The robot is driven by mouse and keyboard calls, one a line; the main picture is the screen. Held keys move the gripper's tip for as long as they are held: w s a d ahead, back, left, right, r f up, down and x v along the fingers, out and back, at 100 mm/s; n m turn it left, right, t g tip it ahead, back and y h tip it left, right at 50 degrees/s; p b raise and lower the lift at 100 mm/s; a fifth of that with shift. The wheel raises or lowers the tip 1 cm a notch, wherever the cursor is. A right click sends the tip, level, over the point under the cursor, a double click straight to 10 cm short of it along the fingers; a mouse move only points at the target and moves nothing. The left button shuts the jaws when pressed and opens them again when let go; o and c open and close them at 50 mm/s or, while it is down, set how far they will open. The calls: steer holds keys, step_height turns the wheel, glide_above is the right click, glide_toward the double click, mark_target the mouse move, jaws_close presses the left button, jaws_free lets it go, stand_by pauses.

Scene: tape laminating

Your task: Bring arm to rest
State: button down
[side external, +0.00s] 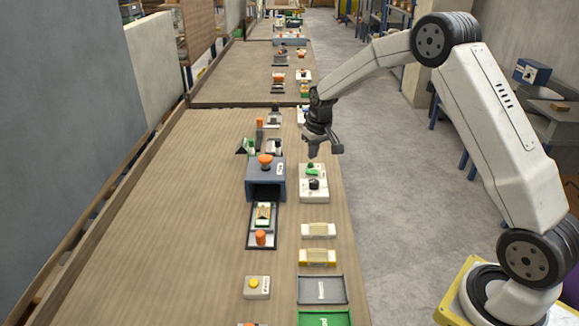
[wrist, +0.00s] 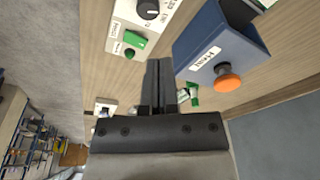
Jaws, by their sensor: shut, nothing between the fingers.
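My gripper (side external: 324,146) hangs at the end of the arm, in the air above the right edge of the long wooden table (side external: 180,220). It is just behind a white control box (side external: 314,190) with a green switch and a black knob. In the wrist view my gripper (wrist: 158,64) has its fingers together with nothing between them. The white control box (wrist: 125,25) is at the top there, and a blue box (wrist: 215,45) with an orange knob (wrist: 227,82) is at the right.
In the side view the blue box (side external: 257,178) has a tray (side external: 262,228) in front. White and yellow blocks (side external: 318,257), a grey tray (side external: 321,290), a green tray (side external: 324,318) and a yellow button box (side external: 256,286) stand nearer. The table's left side is bare.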

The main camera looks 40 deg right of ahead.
steer(key=s+a+r+n, duration=0.1)
steer(key=s+a, duration=0.6)
steer(key=s, duration=0.5)
steer(key=s+a+r+n, duration=0.1)
steer(key=s+a, duration=0.5)
steer(key=s, duration=0.7)
steer(key=shift+a+t, duration=0.3)
steer(key=shift+a, duration=0.05)
steer(key=shift+s, duration=0.1)
